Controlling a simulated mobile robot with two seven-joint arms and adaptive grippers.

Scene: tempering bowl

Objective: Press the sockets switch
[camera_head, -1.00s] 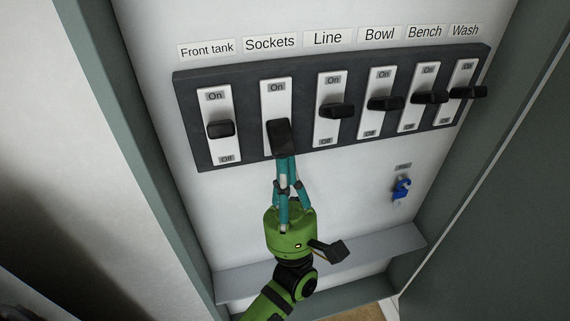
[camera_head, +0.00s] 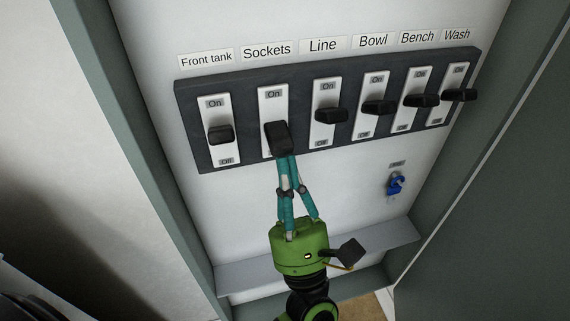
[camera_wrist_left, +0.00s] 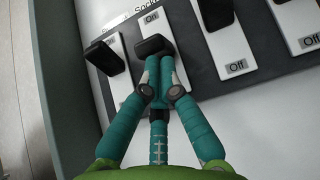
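The sockets switch (camera_head: 278,137) is a black lever on a white plate marked "On" at the top, second from the left on a dark panel. Its face looks different in angle from the neighbouring levers, and its lower label is mostly hidden. My left gripper (camera_head: 285,157) has teal fingers with the tips together, at the lever's lower edge. In the left wrist view the closed fingertips (camera_wrist_left: 158,62) meet the underside of the sockets lever (camera_wrist_left: 154,46); I cannot tell if they press on it. Nothing is held. My right gripper is out of view.
The front tank switch (camera_head: 220,134) is left of the sockets lever and the line switch (camera_head: 331,115) right of it. Bowl, bench and wash switches follow. A blue key-like item (camera_head: 396,184) hangs below the panel. A grey ledge (camera_head: 240,282) lies under it.

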